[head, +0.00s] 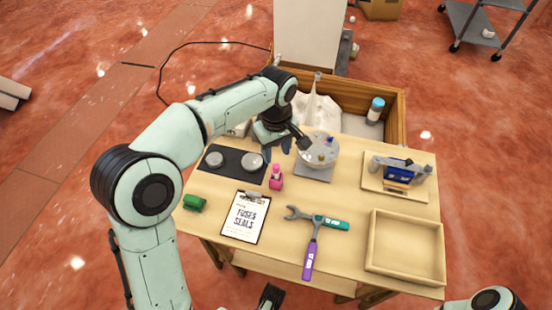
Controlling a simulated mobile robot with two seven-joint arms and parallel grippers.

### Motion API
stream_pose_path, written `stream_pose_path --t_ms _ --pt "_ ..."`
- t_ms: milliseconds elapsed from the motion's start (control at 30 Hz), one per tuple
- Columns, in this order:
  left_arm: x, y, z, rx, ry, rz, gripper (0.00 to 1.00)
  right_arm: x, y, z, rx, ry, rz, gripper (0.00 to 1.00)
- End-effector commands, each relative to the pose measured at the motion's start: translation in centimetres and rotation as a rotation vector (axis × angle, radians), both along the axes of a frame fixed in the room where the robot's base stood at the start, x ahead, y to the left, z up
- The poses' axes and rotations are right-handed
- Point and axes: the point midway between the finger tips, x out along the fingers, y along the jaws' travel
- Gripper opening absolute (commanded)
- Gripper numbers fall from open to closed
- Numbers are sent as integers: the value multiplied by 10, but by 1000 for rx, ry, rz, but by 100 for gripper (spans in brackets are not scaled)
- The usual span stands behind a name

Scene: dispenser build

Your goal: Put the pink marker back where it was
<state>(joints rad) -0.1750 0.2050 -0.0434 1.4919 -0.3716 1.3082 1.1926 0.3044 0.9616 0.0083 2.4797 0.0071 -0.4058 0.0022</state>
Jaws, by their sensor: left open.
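A small pink object (276,178), which looks like the pink marker, stands upright on the wooden table, between the black panel and the grey round device. My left gripper (288,147) is open above the table, behind the pink object and close to the left side of the grey round device (318,151). It appears apart from the pink object, with nothing clearly between its fingers. A dark part at the bottom edge looks like my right gripper (270,297); its jaws cannot be made out.
A black panel with round pads (232,171), a green item (194,202) and a clipboard (246,215) lie at left. A wrench (318,219) and purple-handled tool (309,260) lie centre front. An empty wooden tray (405,275) is at right. A wooden crate (399,118) stands behind.

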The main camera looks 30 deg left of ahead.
Motion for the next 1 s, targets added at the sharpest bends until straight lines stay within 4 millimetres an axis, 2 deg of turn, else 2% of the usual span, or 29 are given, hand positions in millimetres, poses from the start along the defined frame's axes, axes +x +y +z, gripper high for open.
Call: stream_pose_path --t_ms 33,100,300,1000 --pt "1 0 12 0 -4 0 47 -1 0 3 0 4 0 44" --pt "1 0 23 -1 -3 0 47 -2 0 5 2 8 1 44" --pt "0 0 39 -1 1 -1 47 -4 0 7 2 14 2 44" --pt "0 0 40 0 1 0 47 -3 0 7 2 13 3 44"
